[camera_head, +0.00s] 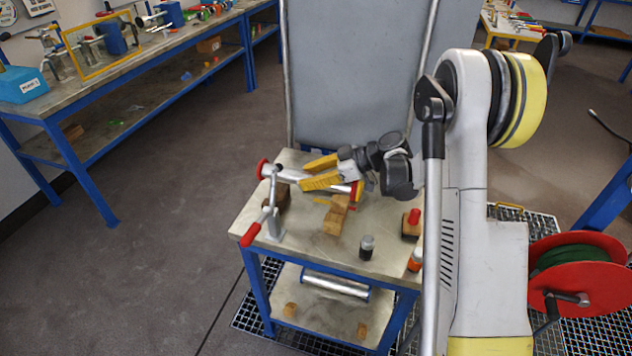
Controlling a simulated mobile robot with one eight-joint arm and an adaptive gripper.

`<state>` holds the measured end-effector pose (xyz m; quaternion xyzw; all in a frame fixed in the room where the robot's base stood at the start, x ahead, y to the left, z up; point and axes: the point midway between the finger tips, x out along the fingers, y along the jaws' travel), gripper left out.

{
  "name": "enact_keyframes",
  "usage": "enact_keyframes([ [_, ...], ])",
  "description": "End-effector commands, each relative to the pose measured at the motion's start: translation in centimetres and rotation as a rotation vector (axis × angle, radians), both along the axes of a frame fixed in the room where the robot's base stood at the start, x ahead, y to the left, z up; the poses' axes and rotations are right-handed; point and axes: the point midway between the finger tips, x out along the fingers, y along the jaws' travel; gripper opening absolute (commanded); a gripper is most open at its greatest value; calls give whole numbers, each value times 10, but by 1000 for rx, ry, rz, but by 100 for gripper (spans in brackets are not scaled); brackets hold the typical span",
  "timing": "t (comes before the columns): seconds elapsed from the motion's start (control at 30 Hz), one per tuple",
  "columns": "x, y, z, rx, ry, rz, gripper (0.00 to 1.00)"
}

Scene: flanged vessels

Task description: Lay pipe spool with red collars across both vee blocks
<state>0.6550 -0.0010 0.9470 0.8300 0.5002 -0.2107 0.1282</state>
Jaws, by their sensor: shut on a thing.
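The silver pipe spool (285,173) has a red collar at each end and lies roughly level over the small blue-framed table. My gripper (304,175), with yellow fingers, reaches in from the right and is shut around the spool's middle. One wooden vee block (336,219) stands below the spool's right part. Another wooden block (283,196), partly hidden, is below its left part and looks like the second vee block. I cannot tell whether the spool touches either block.
A red-handled clamp (271,222) stands at the table's left front, close to the spool. A dark-capped bottle (366,248) and a wooden block with a red top (411,224) are to the right. Another pipe (335,285) lies on the lower shelf. A grey panel (355,80) rises behind.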

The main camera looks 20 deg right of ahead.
Motion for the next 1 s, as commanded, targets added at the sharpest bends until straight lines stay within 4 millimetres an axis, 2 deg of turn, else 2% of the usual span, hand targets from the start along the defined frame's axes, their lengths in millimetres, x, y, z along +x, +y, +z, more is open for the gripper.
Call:
enact_keyframes([
  [0.6,3,2,0,2,0,-17,0],
  [1.0,3,2,-32,2,0,-17,0],
])
